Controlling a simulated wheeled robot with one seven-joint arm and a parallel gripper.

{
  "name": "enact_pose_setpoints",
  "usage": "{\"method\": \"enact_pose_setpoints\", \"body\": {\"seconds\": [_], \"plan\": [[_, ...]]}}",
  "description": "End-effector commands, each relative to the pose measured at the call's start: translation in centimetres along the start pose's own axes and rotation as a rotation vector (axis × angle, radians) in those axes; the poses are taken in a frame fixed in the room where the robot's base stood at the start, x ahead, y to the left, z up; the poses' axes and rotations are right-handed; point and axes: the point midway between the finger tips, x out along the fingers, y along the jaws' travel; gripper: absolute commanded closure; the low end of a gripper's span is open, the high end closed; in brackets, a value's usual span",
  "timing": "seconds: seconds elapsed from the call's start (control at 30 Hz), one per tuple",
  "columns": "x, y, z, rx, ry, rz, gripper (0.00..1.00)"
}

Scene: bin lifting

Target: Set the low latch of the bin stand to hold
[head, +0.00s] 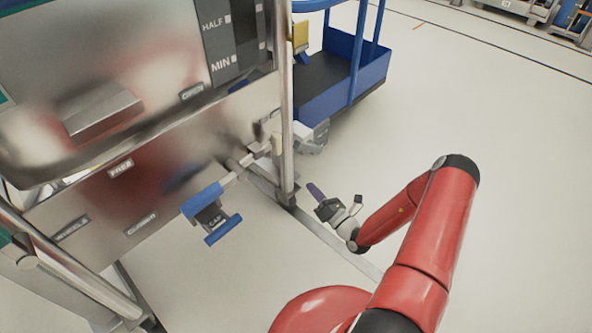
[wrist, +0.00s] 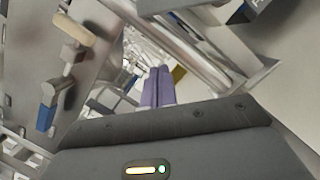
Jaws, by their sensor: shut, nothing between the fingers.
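The bin stand (head: 235,115) is a shiny metal frame with flat panels at the left of the head view. A small lever with a beige knob (head: 277,145) sits low by its right post; a beige-knobbed lever also shows at upper left in the wrist view (wrist: 73,36). I cannot tell surely whether this is the low latch, nor its setting. My gripper (head: 314,190), with purple fingertips, is in the air just right of the post, apart from the lever. In the wrist view its fingers (wrist: 157,74) are together and empty.
A blue pedal-like part (head: 203,200) with a second blue bar juts from the stand's front. A blue cart (head: 333,95) stands behind the stand. The floor at right is clear.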

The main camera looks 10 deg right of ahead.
Motion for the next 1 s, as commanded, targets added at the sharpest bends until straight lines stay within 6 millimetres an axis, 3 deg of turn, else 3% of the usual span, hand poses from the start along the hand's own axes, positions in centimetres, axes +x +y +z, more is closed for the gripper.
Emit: {"method": "enact_pose_setpoints", "body": {"seconds": [0.37, 0.53, 0.67, 1.0], "plan": [[-0.3, -0.5, -0.1, 0.028, -0.015, -0.027, 1.0], [0.6, -0.5, -0.1, 0.027, -0.014, -0.023, 1.0], [2.5, -0.5, -0.1, 0.026, -0.014, -0.022, 1.0], [9.8, -0.7, 0.0, 0.025, -0.014, -0.022, 1.0]]}}
